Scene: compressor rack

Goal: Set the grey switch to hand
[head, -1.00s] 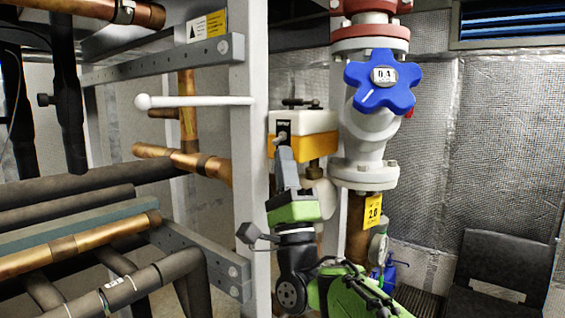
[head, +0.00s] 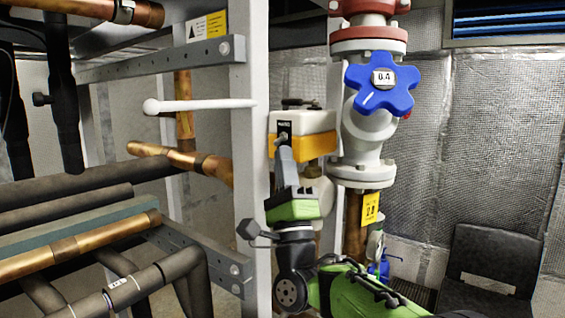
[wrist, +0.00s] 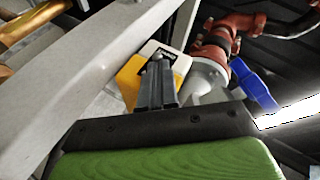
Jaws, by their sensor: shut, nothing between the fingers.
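The grey switch (head: 279,138) is a small lever on a dark plate on the left part of the white and yellow actuator box (head: 314,122). In the wrist view the box (wrist: 181,62) is beyond my fingertips, and the switch lies just at or behind them, mostly hidden. My gripper (head: 284,152) is shut and empty, pointing up with its tips just below or at the switch. In the wrist view my gripper (wrist: 159,66) also overlaps the box's dark plate. I cannot tell whether the tips touch the lever.
A grey upright post (head: 250,150) stands close to the left of my gripper. A blue handwheel (head: 381,86) on a grey valve is at the right. A white rod (head: 200,105) sticks out left of the post. Copper pipes (head: 80,247) fill the left side.

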